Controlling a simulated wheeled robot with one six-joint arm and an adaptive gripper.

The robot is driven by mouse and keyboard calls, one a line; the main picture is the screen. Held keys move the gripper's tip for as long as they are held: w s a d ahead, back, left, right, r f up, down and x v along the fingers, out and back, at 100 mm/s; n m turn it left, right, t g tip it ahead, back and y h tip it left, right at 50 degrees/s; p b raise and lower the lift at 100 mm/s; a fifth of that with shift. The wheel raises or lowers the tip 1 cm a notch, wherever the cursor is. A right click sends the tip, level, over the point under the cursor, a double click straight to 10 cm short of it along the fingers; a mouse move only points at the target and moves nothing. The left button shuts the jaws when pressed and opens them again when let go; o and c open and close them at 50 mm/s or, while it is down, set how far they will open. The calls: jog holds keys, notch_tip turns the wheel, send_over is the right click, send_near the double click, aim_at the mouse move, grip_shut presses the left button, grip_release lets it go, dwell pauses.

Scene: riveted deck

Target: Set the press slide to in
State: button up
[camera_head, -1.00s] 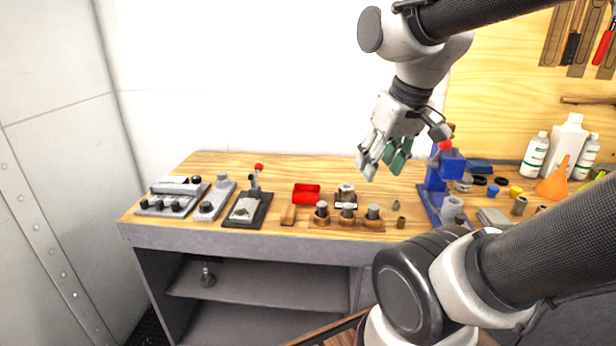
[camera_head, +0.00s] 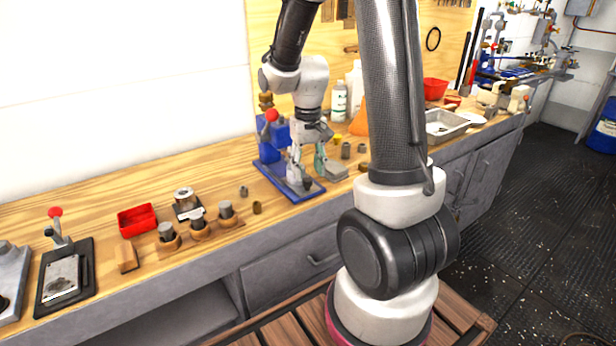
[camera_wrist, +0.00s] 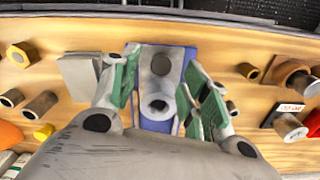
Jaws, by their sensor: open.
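The blue press (camera_head: 268,140) with a red ball knob stands on the wooden bench, and its flat blue base (camera_head: 275,178) reaches toward the bench front. In the wrist view a grey press slide (camera_wrist: 150,84) lies on the blue base (camera_wrist: 191,57), with a dark round knob and a round hole along it. My gripper (camera_head: 308,178) is open over the front of the base, green-padded fingers pointing down. In the wrist view its fingers (camera_wrist: 161,66) stand on either side of the slide. I cannot tell whether they touch it. The head view hides most of the slide behind the fingers.
A grey block (camera_wrist: 80,75) lies close beside the press. Loose bushings (camera_head: 346,150) stand to the right. A red tray (camera_head: 137,220) and a wooden holder with pegs (camera_head: 200,232) are to the left. Bottles (camera_head: 339,101) stand behind.

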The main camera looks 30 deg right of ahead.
aim_at(308, 180)
jog(key=shift+f, duration=1.65)
